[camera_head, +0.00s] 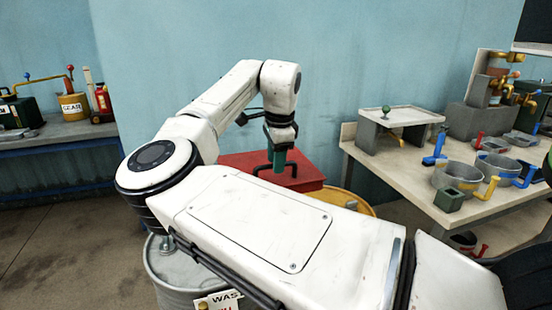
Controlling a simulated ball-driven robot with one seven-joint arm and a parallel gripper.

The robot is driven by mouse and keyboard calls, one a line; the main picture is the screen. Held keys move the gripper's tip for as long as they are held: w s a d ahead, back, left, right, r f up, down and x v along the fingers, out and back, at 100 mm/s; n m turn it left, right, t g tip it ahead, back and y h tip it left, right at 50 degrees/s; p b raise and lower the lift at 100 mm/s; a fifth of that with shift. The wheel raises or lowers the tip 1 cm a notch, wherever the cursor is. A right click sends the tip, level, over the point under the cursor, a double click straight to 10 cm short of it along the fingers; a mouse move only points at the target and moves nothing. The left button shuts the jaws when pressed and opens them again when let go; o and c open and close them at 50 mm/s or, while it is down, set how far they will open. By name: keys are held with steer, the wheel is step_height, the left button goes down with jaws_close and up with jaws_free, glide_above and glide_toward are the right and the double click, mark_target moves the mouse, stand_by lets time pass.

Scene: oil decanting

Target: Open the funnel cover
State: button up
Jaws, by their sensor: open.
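The red square funnel cover (240,164) lies flat and looks closed on top of a yellow drum (353,203), behind my arm. My gripper (280,158) points down over the middle of the cover, with its fingers open. A dark green upright piece shows at the fingers. I cannot tell whether it is part of the gripper or a handle on the cover, nor whether the fingers touch the cover. My white arm hides the cover's near edge and much of the drum.
A grey drum (182,272) with a waste label stands in front, partly under my arm. A workbench (395,172) at the right holds metal pots (457,177) and a small stand (402,116). A left bench (65,131) holds cans. A blue wall stands behind.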

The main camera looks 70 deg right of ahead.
steer(key=shift+c, duration=0.3)
jaws_close()
stand_by(0.3)
